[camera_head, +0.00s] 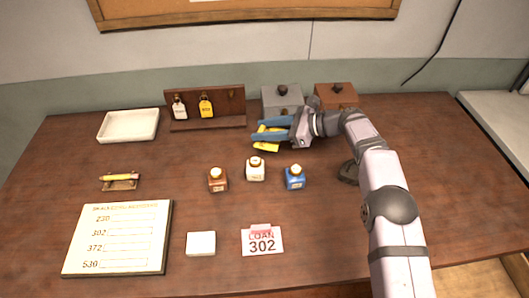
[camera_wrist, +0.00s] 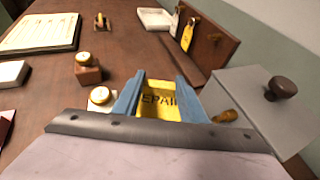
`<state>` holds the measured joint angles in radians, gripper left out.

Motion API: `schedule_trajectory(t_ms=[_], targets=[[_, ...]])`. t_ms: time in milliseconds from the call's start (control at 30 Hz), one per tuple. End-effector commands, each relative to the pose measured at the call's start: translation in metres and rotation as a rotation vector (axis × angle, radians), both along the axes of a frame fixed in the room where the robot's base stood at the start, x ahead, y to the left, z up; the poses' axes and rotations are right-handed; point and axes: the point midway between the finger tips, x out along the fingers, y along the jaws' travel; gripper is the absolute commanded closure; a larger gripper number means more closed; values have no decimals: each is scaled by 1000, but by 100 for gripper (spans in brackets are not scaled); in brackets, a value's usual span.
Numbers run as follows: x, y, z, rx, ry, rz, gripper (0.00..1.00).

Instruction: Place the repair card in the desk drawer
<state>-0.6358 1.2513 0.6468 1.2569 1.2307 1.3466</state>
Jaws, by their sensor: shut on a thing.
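My gripper (camera_head: 256,130) is over the back middle of the desk, its blue fingers shut on the yellow repair card (camera_head: 266,146). In the wrist view the card (camera_wrist: 160,100) lies between the two fingers (camera_wrist: 155,95), with its lettering partly readable as "REPAI". The card is close in front of the grey box (camera_head: 281,102). I cannot tell whether it touches the desk.
A brown box (camera_head: 337,96) stands beside the grey one. A rack (camera_head: 208,124) holds white and yellow tags. A ledger board (camera_head: 118,238), white block (camera_head: 201,244) and loan card (camera_head: 262,241) lie in front.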

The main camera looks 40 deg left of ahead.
Motion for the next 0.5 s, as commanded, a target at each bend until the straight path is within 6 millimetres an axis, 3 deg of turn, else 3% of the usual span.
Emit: schedule_trajectory(t_ms=[33, 133, 500], targets=[[0, 0, -15, 0, 1, 0, 83], [0, 0, -26, 0, 0, 0, 83], [0, 0, -40, 0, 1, 0, 83]])
